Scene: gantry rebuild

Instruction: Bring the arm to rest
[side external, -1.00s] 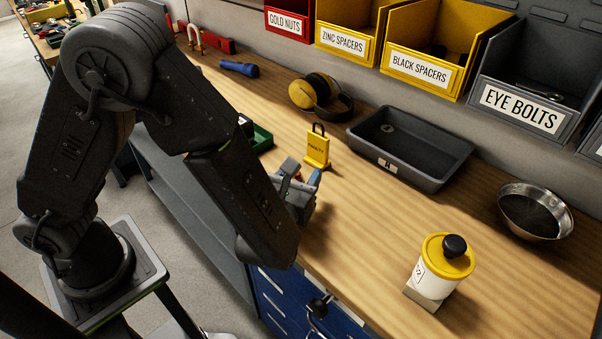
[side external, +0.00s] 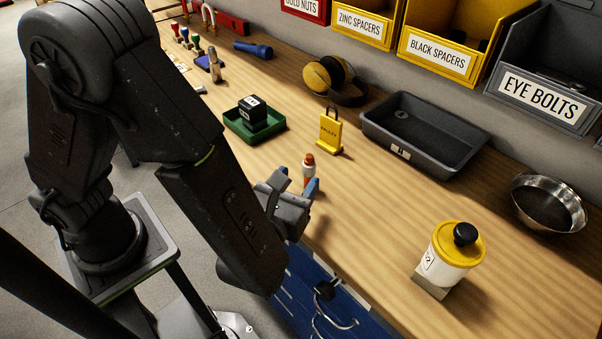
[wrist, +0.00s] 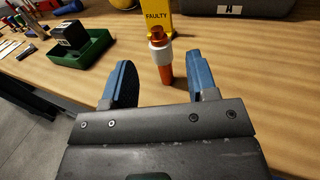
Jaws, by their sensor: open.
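My gripper (side external: 290,188) is over the bench's front edge, its blue fingers spread and nothing gripped. In the wrist view my gripper (wrist: 160,78) points across the bench. An orange and white cylinder (wrist: 162,62) stands upright on the bench, seen in the gap between the fingers and seemingly just beyond their tips. It also shows in the side view (side external: 309,168), partly hidden by a finger. The wooden bench (side external: 390,225) lies under and beyond the gripper.
A yellow "FAULTY" tag (side external: 330,132) stands behind the cylinder. A green tray (side external: 254,126) holds a black box (side external: 252,110). A grey bin (side external: 424,136), a yellow-lidded jar (side external: 455,255) and a metal bowl (side external: 548,204) stand to the right. Bare bench lies between them.

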